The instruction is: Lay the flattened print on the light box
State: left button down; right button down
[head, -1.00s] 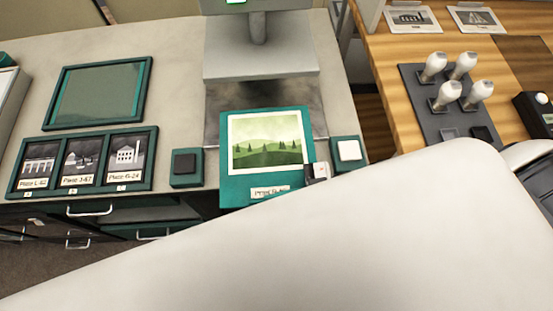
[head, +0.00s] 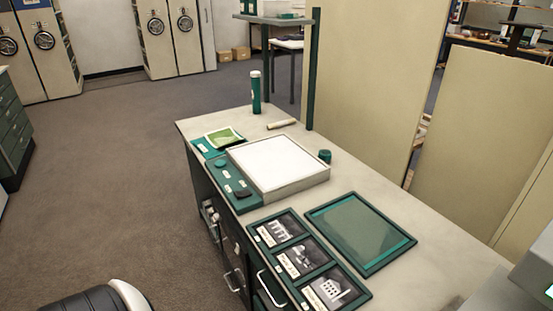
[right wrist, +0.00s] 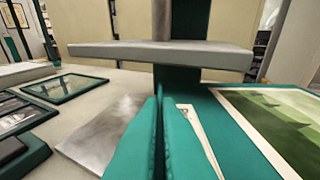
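The light box (head: 285,168) stands on the counter in the head view, its white top bare. A green landscape print (right wrist: 275,115) with a pale border lies on a teal folder (right wrist: 225,125) at the right of the right wrist view, partly cut off. A cream label strip (right wrist: 198,135) is beside the print. Upright teal pieces fill the lower middle of that view; I cannot tell whether they are my fingers or a folder edge, so my right gripper's opening is unclear. Neither gripper shows in the head view now.
A grey press plate (right wrist: 160,50) spans above the folder. A glazed teal frame (head: 360,232) and a plate tray (head: 305,262) lie before the light box. Beyond it are a green picture card (head: 223,137), a rolled tube (head: 282,124) and a green canister (head: 256,92).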

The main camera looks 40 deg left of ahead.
aim_at(278, 157)
jog(key=i+j+u, duration=0.1)
jog(key=j, duration=0.35)
jog(key=i+j, duration=0.1)
jog(key=j, duration=0.3)
jog(key=i+j+u, duration=0.15)
jog(key=j, duration=0.25)
jog(key=i+j, duration=0.1)
jog(key=j, duration=0.35)
jog(key=i+j+u, duration=0.15)
jog(key=j, duration=0.25)
jog(key=i+j, duration=0.1)
jog(key=j, duration=0.3)
jog(key=i+j+u, duration=0.15)
jog(key=j, duration=0.2)
jog(key=i+j, duration=0.2)
jog(key=j, duration=0.2)
jog(key=u, duration=0.05)
